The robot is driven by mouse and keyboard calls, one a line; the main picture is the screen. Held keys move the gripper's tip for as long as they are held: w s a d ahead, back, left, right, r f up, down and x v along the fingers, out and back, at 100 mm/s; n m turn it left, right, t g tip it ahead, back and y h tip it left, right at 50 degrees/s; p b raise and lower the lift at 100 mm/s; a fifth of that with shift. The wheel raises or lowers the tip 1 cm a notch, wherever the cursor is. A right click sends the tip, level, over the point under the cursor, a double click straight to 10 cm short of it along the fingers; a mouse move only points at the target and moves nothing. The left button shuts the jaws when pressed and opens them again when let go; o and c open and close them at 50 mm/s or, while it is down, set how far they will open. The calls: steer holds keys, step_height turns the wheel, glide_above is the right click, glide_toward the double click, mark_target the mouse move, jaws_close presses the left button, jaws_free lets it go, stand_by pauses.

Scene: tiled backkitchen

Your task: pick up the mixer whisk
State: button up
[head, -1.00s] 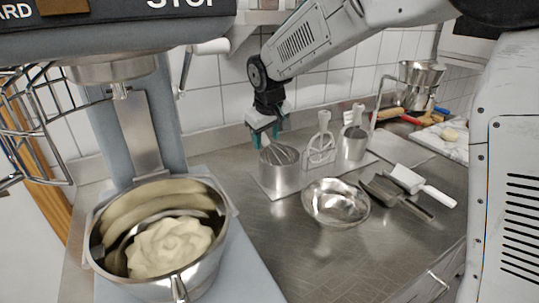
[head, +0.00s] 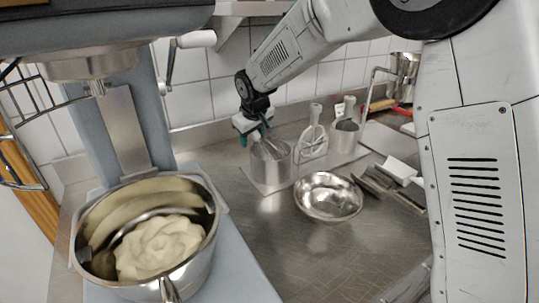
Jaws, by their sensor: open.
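The whisk (head: 272,149) shows as thin curved wires at the mouth of a metal canister (head: 271,172) on the steel counter. The rest of it is hidden inside the canister and behind my gripper. My gripper (head: 257,138) has teal fingers and hangs at the canister's back left rim, right by the whisk wires. It is open. The picture is too small to tell whether the fingers touch the whisk or stand around it.
A steel bowl (head: 328,196) and scoops (head: 378,183) lie in front. A large mixer with a cream-filled bowl (head: 150,240) fills the left. The front counter is clear.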

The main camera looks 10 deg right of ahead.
jaws_close()
steer(key=shift+r, duration=0.1)
